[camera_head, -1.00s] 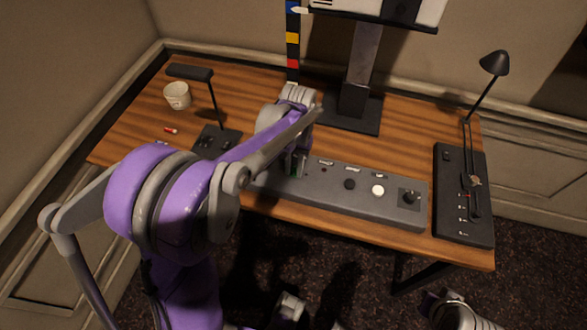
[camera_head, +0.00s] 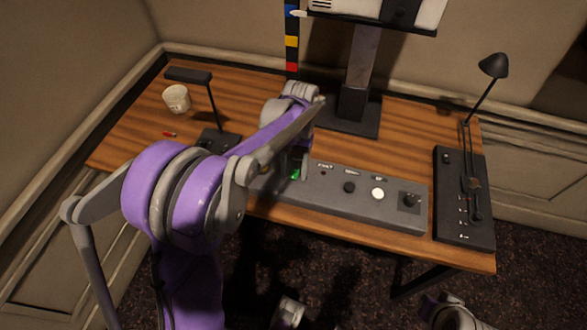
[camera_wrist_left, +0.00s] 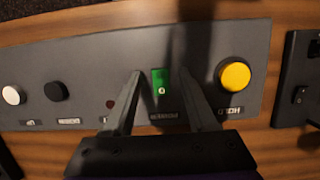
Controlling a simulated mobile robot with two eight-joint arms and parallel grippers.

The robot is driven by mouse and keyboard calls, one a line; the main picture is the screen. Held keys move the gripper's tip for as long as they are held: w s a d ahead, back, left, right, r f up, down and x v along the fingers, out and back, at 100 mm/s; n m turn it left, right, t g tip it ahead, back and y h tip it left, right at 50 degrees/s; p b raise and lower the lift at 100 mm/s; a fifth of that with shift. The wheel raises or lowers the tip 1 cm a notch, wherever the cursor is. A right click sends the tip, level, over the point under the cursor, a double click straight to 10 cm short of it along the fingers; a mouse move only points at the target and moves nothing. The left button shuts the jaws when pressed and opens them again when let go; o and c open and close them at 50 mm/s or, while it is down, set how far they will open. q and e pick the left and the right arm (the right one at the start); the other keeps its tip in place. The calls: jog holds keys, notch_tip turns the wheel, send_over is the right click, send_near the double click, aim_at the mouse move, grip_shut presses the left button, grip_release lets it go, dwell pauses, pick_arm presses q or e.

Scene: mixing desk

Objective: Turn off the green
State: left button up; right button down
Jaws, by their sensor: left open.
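The green switch (camera_head: 296,174) sits on the left part of the long grey control panel (camera_head: 340,209) and shows bright green. In the left wrist view the green switch (camera_wrist_left: 161,82) is a small rectangle with a light mark on it. My left gripper (camera_wrist_left: 158,80) is open, with one finger on each side of the green switch. Whether the fingers touch the panel cannot be told. In the head view my left gripper (camera_head: 303,168) is partly hidden behind its own arm, next to the green switch.
The panel also carries a yellow button (camera_wrist_left: 235,76), a black knob (camera_head: 349,187), a white button (camera_head: 378,194) and a joystick (camera_head: 409,199). A black slider box (camera_head: 462,225) stands at the right. A white cup (camera_head: 177,98) and a small lamp (camera_head: 188,75) are at the left.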

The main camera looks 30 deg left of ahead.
aim_at(296, 169)
pick_arm(q)
jog(key=p+v, duration=0.1)
jog(key=v, duration=0.9)
jog(key=shift+r, duration=0.35)
jog(key=s+d+m+t+p, duration=0.1)
jog(key=s+d+t+p, duration=0.1)
jog(key=s, duration=0.6)
jog(key=s+d+m+t+p, duration=0.1)
jog(key=s+d+t+p, duration=0.2)
jog(key=s, duration=0.6)
jog(key=d+t, duration=0.2)
jog(key=t, duration=0.1)
jog(key=shift+s+m+y+p, duration=0.25)
jog(key=shift+m+y+p, duration=0.05)
jog(key=shift+m+p, duration=0.1)
jog(key=shift+r, duration=0.1)
